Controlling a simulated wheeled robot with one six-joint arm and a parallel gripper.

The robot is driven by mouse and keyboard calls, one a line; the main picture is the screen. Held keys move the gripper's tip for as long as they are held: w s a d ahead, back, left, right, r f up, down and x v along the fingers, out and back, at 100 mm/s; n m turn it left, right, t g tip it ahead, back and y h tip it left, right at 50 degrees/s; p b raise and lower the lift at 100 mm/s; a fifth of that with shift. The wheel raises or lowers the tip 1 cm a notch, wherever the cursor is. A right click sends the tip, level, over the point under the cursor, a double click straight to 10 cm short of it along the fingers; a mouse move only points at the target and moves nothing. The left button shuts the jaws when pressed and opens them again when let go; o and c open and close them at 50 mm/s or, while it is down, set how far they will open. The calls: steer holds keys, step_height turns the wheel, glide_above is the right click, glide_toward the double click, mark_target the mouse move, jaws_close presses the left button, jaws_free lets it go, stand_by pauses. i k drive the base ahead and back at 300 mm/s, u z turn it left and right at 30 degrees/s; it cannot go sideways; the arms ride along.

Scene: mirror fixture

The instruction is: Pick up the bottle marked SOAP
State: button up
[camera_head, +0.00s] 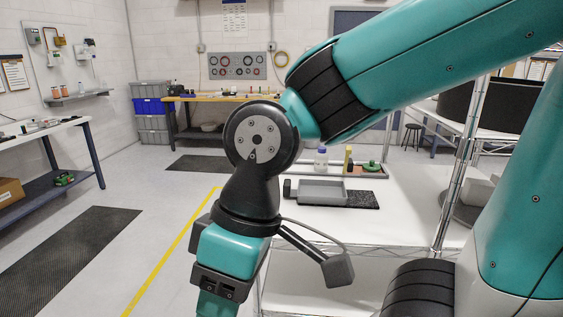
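A small clear bottle with a blue cap (321,159) stands upright toward the back of the white table, right of centre. A slim yellow bottle (348,158) stands to its right. No lettering is readable on either, so I cannot tell which is marked SOAP. The body of my gripper (220,284) hangs at the bottom, left of the white table and well nearer the camera than the bottles. The fingers are cut off by the lower edge, so their opening and anything between them are hidden.
A grey tray (322,196) sits on a dark mat (362,200) in front of the bottles. A green object (371,165) is beside the yellow bottle. A metal post (462,150) rises at the table's right. The floor left of the yellow line (170,255) is mostly open.

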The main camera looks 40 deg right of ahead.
mark_target(321, 163)
steer(key=u, duration=0.05)
steer(key=i, duration=0.65)
steer(key=z, duration=0.85)
steer(key=i, duration=0.4)
steer(key=z, duration=0.5)
